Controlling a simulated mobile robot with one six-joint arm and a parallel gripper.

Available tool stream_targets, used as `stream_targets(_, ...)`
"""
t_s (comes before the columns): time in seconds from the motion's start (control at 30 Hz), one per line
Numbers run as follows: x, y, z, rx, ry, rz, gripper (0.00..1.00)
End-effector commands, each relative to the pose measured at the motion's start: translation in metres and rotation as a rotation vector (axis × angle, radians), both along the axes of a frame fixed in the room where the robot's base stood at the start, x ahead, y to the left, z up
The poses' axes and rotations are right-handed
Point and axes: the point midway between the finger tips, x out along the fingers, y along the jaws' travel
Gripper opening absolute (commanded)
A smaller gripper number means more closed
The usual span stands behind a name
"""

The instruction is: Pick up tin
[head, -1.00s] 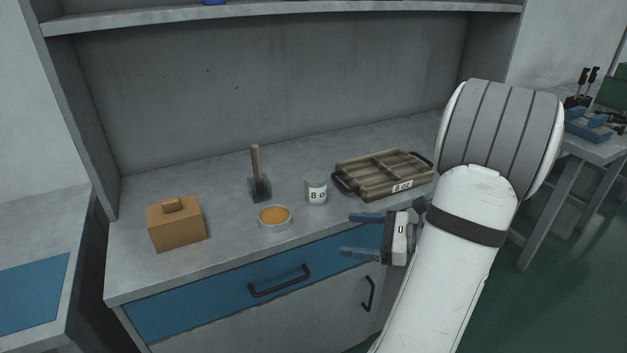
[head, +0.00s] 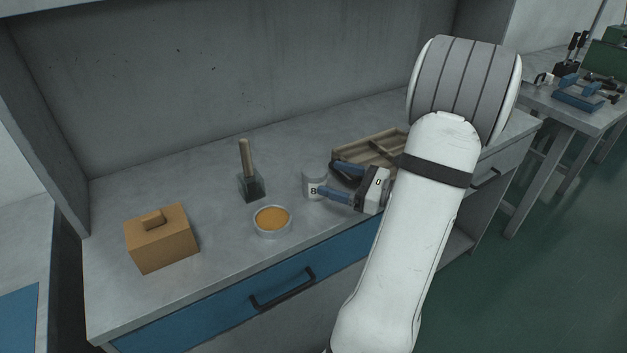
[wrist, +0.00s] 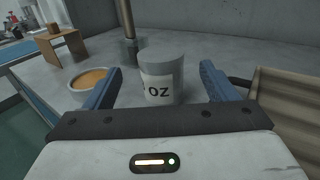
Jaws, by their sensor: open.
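The tin is a small grey cylinder (head: 313,180) with a white label, standing upright on the grey worktop. In the wrist view the tin (wrist: 161,75) stands between and just beyond my two blue fingers, its label reading "OZ". My gripper (head: 335,178) is open, its fingers pointing left toward the tin in the head view. The near finger overlaps the tin's label there; I cannot tell whether it touches. In the wrist view my gripper (wrist: 160,88) shows clear room on both sides of the tin.
A round dish of orange material (head: 272,219) stands left of the tin. A wooden-handled tool in a dark block (head: 251,184) is behind it. A wooden divided tray (head: 370,148) is close on the right. A tan block (head: 161,239) sits far left.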

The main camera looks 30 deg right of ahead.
Motion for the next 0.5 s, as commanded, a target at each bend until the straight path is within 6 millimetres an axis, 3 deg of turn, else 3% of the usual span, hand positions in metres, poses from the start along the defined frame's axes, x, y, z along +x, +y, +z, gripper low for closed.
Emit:
stream_targets(0.27,0.02,0.011,0.0,-0.001,0.001,-0.005,0.79)
stream_targets(0.5,0.051,0.03,-0.001,0.0,0.0,-0.003,0.79)
